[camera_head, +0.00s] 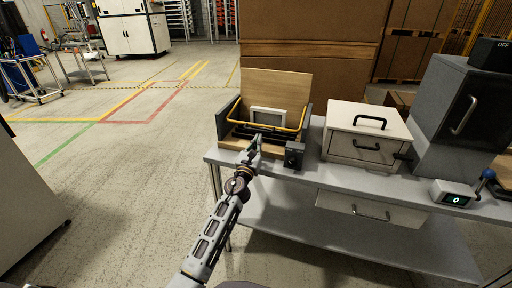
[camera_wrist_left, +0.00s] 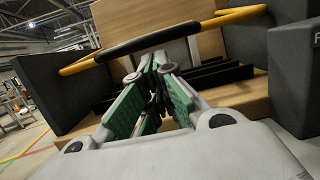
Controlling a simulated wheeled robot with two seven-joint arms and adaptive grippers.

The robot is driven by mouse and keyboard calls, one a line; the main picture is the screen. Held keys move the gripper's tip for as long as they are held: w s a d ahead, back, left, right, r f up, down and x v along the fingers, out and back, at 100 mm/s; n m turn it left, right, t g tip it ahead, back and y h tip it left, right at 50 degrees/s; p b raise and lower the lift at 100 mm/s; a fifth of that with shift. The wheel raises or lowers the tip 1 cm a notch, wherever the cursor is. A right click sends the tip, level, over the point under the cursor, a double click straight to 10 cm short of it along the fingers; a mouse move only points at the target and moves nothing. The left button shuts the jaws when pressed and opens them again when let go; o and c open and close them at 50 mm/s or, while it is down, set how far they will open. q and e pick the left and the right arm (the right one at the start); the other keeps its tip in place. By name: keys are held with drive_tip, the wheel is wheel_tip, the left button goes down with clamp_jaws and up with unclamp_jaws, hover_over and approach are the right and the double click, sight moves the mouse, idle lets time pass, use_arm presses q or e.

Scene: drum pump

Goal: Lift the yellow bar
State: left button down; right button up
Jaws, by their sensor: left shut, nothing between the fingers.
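The yellow bar (camera_head: 236,112) is a bent yellow rail with a black grip along its front. It spans a wooden box-like fixture with dark grey sides on the bench. In the left wrist view the bar (camera_wrist_left: 233,17) and its black grip (camera_wrist_left: 146,40) cross above and beyond my fingers. My left gripper (camera_head: 254,143) is at the front of the fixture, and its fingers (camera_wrist_left: 153,90) are shut and empty, pointing at the area beneath the grip. I cannot tell whether they touch it. My right gripper is not in view.
A small dark box (camera_head: 294,155) stands right of my left gripper. Open floor (camera_head: 130,170) lies to the left.

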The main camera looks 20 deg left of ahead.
use_arm(q)
drive_tip(key=shift+w+r, duration=0.15)
drive_tip(key=shift+w, duration=0.45)
idle(0.3)
drive_tip(key=shift+r, duration=0.15)
